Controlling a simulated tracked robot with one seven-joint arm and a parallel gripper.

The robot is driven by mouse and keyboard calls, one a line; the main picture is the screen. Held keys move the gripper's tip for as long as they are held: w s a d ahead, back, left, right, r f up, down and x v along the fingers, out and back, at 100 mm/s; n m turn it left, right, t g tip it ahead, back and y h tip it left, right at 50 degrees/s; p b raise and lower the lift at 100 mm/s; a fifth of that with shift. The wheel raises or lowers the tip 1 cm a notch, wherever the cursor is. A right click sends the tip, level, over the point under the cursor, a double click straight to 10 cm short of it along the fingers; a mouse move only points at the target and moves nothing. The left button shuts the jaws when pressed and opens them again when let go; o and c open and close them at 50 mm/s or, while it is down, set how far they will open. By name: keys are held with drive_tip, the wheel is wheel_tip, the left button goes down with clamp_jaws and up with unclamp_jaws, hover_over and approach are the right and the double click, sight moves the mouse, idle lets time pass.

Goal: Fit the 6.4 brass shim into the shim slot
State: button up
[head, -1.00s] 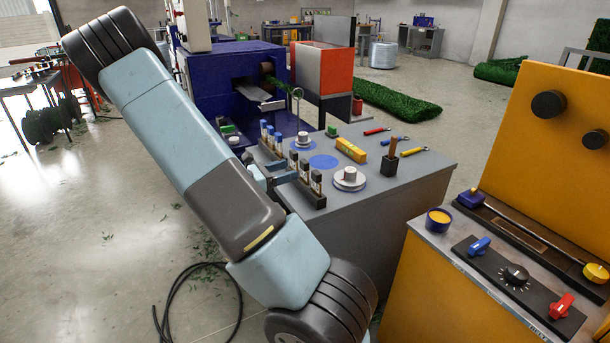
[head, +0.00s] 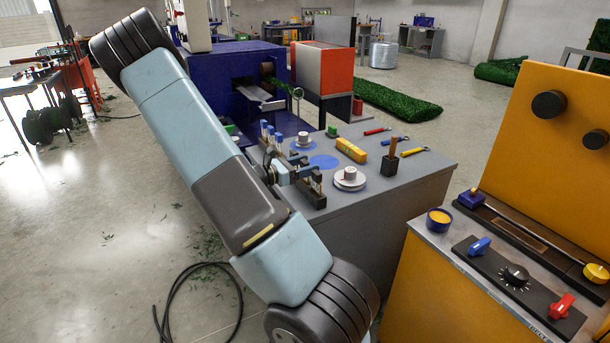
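My gripper (head: 306,171) is at the front rack (head: 318,199) on the grey worktable, level with the upright pieces (head: 316,183) standing in it. The gripper covers part of these pieces. It is too small and partly hidden by my arm to tell whether its fingers are open or shut on a piece. A second group of blue-topped upright pieces (head: 271,135) stands further back. I cannot tell which piece is the 6.4 brass shim, as no marking is readable. I cannot make out the shim slot for certain.
The grey worktable (head: 425,172) also holds a yellow box (head: 351,151), a round white-topped part (head: 349,178), a black block with a wooden handle (head: 390,162) and several hand tools. An orange cabinet (head: 415,290) stands at right, a blue machine (head: 222,95) behind.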

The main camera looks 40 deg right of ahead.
drive_tip(key=c, duration=1.1)
drive_tip(key=shift+r, duration=0.15)
